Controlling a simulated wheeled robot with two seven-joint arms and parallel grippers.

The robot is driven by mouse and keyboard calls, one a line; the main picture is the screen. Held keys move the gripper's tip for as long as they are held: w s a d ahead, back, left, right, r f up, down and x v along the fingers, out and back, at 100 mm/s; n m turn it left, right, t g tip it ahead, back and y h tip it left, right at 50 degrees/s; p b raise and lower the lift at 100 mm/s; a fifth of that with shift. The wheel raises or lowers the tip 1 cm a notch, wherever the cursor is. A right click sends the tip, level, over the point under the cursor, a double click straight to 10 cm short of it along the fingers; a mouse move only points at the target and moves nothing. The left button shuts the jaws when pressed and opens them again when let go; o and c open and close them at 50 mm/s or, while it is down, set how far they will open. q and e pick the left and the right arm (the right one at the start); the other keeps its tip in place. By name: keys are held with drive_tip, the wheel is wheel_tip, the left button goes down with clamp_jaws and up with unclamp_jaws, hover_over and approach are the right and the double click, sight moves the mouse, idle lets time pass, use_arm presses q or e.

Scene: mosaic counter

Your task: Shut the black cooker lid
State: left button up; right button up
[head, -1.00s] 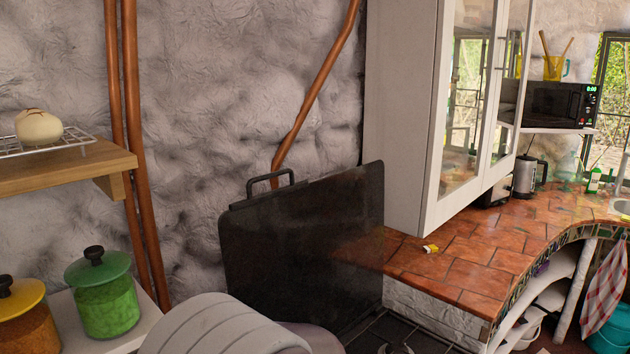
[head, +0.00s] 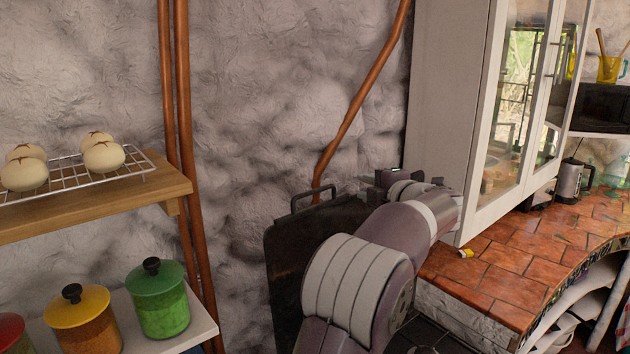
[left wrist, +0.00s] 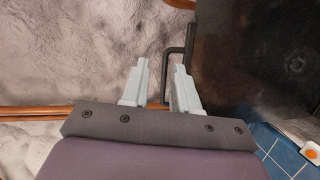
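The black cooker lid (head: 287,255) stands upright against the wall in the head view, with its bar handle (head: 312,190) on the top edge. My left arm hides much of the lid. My left gripper (head: 383,178) is beyond the arm near the lid's top edge, its fingers barely showing there. In the left wrist view the left gripper (left wrist: 161,66) is open, with two pale fingers apart. The handle (left wrist: 166,58) shows between or just behind the fingers; contact cannot be told. The lid's dark face (left wrist: 255,60) fills the right of that view. My right gripper is not in view.
A wooden shelf (head: 100,199) with a rack of buns and a lower shelf with lidded jars (head: 158,300) are on the left. A white wall cabinet (head: 450,110) hangs close right of my gripper. The tiled counter (head: 510,262) is mostly clear. Copper pipes run up the wall.

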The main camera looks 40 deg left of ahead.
sight(315, 193)
use_arm(q)
drive_tip(key=s+n+g, duration=0.3)
drive_tip(key=s+g, duration=0.1)
drive_tip(key=s, duration=0.1)
drive_tip(key=shift+n, duration=0.3)
drive_tip(key=p+x, duration=0.5)
drive_tip(key=x, duration=0.7)
drive_tip(key=shift+w+a+f, duration=0.1)
drive_tip(key=shift+w+a, duration=0.05)
drive_tip(key=shift+a, duration=0.45)
drive_tip(key=shift+w+f, duration=0.15)
drive_tip(key=shift+f, duration=0.05)
clamp_jaws()
